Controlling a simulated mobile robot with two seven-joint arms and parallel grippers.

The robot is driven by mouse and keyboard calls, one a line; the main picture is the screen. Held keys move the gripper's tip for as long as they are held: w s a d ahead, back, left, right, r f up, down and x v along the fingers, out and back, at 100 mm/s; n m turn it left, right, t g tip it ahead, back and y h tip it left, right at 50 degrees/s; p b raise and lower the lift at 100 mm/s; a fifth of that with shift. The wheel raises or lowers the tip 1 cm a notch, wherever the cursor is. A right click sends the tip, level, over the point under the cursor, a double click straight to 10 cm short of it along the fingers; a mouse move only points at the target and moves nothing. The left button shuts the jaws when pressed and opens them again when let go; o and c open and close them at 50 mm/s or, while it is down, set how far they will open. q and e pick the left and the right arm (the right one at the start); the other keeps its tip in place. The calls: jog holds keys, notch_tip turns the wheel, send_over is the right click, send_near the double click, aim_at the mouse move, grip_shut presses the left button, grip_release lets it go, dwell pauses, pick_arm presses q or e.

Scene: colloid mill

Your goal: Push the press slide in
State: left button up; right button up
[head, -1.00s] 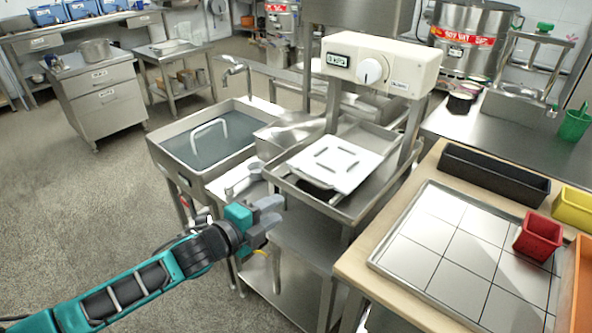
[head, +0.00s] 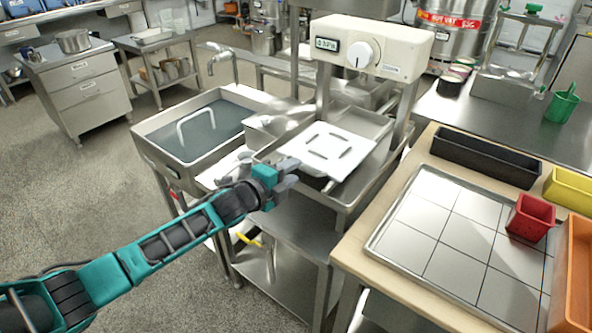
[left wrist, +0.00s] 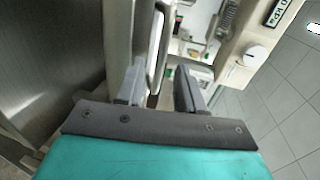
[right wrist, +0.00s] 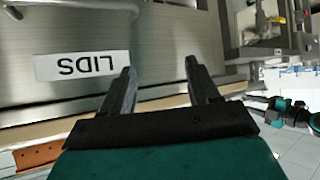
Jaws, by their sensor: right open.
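The press slide, a white square plate with dark slots (head: 328,150), lies under the press head (head: 372,47) in the head view. It sits over a metal tray frame and sticks out toward the front. My left gripper (head: 292,172) is at the plate's front left edge; I cannot tell if it touches. In the left wrist view its fingers (left wrist: 159,80) are apart, with a pale, dark-edged panel just beyond them. My right gripper (right wrist: 160,72) shows only in the right wrist view, open and empty, before a metal front labelled LIDS (right wrist: 82,65).
A water-filled sink (head: 205,130) stands left of the press. A wooden table with a tiled tray (head: 455,225), a red cup (head: 530,217) and black, yellow and orange bins stands right. The floor at left is clear.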

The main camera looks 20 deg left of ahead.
pick_arm(q)
jog(key=shift+x, duration=1.3)
grip_shut()
